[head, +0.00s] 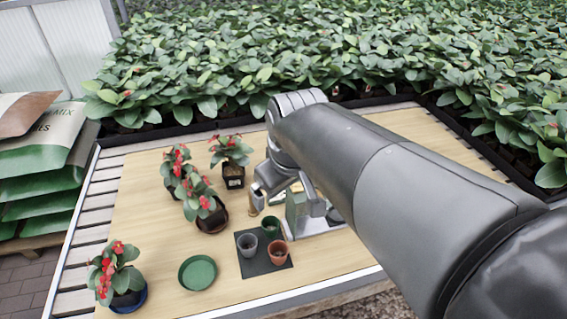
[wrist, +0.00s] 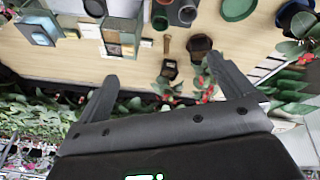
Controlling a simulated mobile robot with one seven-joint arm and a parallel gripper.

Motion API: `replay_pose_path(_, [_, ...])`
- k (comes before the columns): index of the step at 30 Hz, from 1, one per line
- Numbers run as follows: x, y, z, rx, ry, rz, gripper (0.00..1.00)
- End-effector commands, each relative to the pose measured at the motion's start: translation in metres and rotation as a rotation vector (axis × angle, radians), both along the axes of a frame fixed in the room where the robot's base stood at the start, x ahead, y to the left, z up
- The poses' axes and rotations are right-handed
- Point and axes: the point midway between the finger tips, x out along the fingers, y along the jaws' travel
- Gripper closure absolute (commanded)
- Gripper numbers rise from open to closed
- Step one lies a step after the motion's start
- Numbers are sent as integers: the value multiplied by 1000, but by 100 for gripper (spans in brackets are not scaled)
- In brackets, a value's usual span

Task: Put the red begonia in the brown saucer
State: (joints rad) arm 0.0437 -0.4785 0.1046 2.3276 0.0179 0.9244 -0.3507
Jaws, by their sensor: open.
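Several potted plants with red flowers stand on the wooden table; which one is the red begonia I cannot tell by color. One plant (head: 233,152) is in a black square pot (wrist: 168,69), nearest my gripper. Another plant (head: 200,200) stands in front of it, with a brown saucer (head: 212,229) under its pot; the saucer also shows in the wrist view (wrist: 201,42). A third (head: 175,165) is behind, partly hidden. A fourth (head: 112,268) stands in a blue saucer at front left. My gripper (head: 287,197) is open and empty, right of the black square pot.
A green saucer (head: 197,272) lies empty at the front. Small grey (head: 247,246), green (head: 271,227) and terracotta (head: 278,253) pots stand on a dark mat. A box-like holder (wrist: 122,30) is beside them. Dense plants line the back. Bare table lies left of centre.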

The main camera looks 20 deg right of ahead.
Motion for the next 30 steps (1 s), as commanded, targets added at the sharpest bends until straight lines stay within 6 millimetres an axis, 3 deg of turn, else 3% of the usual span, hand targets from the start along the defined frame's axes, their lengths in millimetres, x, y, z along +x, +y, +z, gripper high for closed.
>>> replay_pose_path(3, [-31,-11,1,62,-57,-146,2])
replay_pose_path(9, [-63,-22,-4,151,-113,-314,2])
replay_pose_path(30, [-70,-24,-6,180,-125,-362,2])
